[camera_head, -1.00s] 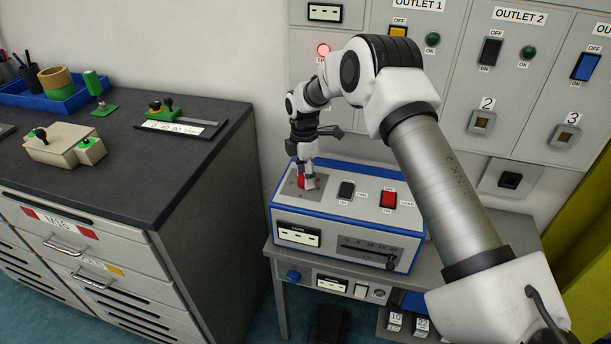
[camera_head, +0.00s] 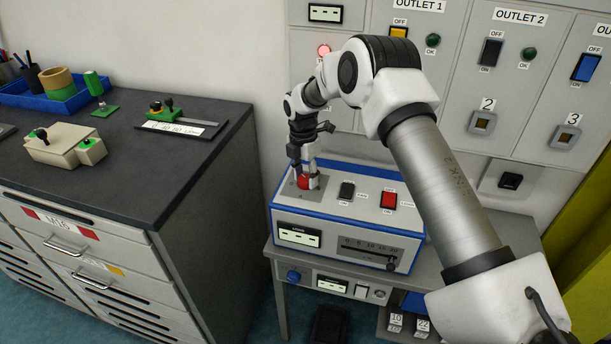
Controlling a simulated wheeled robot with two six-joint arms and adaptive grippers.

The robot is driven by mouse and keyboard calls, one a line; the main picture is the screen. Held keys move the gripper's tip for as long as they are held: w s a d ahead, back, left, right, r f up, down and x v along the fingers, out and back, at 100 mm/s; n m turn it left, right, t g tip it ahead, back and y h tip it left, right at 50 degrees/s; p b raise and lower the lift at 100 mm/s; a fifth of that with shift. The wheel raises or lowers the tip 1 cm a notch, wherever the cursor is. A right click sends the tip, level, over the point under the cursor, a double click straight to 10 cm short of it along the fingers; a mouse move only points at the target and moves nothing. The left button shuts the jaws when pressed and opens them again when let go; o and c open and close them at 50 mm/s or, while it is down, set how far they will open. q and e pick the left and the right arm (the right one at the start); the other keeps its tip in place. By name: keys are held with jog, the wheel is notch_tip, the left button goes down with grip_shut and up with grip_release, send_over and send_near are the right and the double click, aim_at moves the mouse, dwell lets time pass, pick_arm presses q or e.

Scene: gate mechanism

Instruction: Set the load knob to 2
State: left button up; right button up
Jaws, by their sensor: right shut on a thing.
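A red knob (camera_head: 304,182) sits on a grey plate at the left of the top of the blue-and-white box (camera_head: 350,214). My right gripper (camera_head: 308,180) points down at it and is shut on it. The fingers hide part of the knob and most of the marks around it, so I cannot read its setting. My left gripper is not in view.
A black switch (camera_head: 346,190) and a red switch (camera_head: 389,200) stand right of the knob. A slider scale (camera_head: 368,250) and a display (camera_head: 299,237) are on the box front. The outlet panel (camera_head: 460,75) rises behind. A dark-topped cabinet (camera_head: 130,150) stands at left.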

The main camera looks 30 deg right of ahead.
aim_at(304, 175)
jog(key=shift+w+d+r, duration=0.1)
jog(key=shift+w+r, duration=0.1)
jog(key=shift+r, duration=0.05)
jog(key=o, duration=1.1)
jog(key=shift+o, duration=0.2)
jog(key=shift+s+f, duration=0.1)
notch_tip(304, 175, up, 12)
jog(key=shift+w, duration=0.35)
